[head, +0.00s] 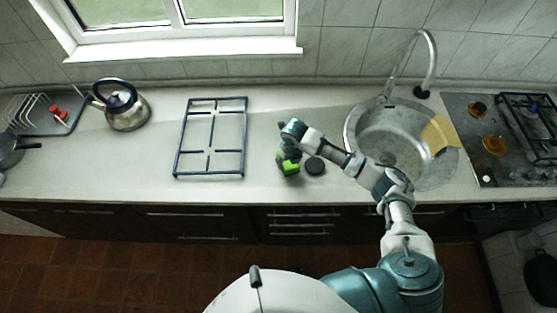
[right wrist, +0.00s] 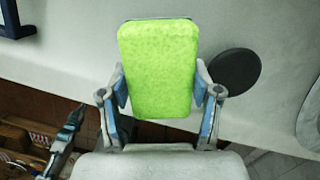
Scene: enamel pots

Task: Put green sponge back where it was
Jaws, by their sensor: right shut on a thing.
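The green sponge (right wrist: 160,65) is bright green and fills the middle of the right wrist view, between the two fingers of my right gripper (right wrist: 162,100). The gripper is shut on its sides. In the head view the green sponge (head: 289,167) shows partly below my right gripper (head: 288,155), over the counter left of the sink. The gripper hides part of it. I cannot tell whether the sponge touches the counter. My left gripper is not in the head view.
A black round disc (head: 315,166) lies on the counter just right of the sponge. The round sink (head: 385,135) with a tap is farther right. A dark metal grate (head: 211,137) lies to the left, with a kettle (head: 122,106) beyond it. Counter between grate and sponge is clear.

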